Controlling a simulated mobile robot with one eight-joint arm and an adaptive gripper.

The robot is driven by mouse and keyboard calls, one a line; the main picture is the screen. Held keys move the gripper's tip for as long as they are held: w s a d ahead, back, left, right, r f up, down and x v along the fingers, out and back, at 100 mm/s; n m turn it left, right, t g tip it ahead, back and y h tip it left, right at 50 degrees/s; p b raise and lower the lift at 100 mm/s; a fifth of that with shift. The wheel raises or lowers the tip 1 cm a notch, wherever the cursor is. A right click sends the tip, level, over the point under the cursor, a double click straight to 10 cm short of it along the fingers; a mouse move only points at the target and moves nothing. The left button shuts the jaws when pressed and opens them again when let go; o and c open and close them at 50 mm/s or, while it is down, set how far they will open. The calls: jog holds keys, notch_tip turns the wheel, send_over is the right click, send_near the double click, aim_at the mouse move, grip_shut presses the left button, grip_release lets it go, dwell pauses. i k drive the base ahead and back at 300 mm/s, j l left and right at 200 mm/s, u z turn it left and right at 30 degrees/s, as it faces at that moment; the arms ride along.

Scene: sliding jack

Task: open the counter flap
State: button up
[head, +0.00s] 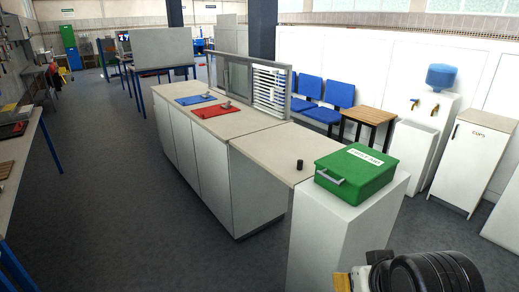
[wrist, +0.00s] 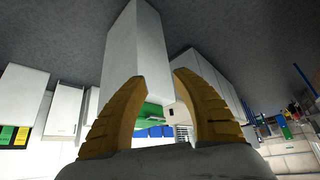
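The counter flap (head: 268,152) is a beige top panel that lies level between the long counter and a white pedestal (head: 335,240). A small black knob (head: 299,164) stands on the flap's near right end. My gripper (wrist: 160,77) has two yellow fingers, spread apart with nothing between them in the wrist view. In the head view only a bit of yellow finger (head: 343,282) and my black wrist show at the bottom edge, in front of the pedestal and apart from the flap. The wrist view is upside down, and the flap is not clear in it.
A green box (head: 356,172) with a grey handle sits on the pedestal, beside the knob. The long counter (head: 215,120) bears red and blue mats and a shuttered frame (head: 270,88). Grey floor (head: 120,190) is open left of the counter. A white cabinet (head: 474,160) stands at right.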

aim_at(289, 151)
jog(key=i, duration=0.9)
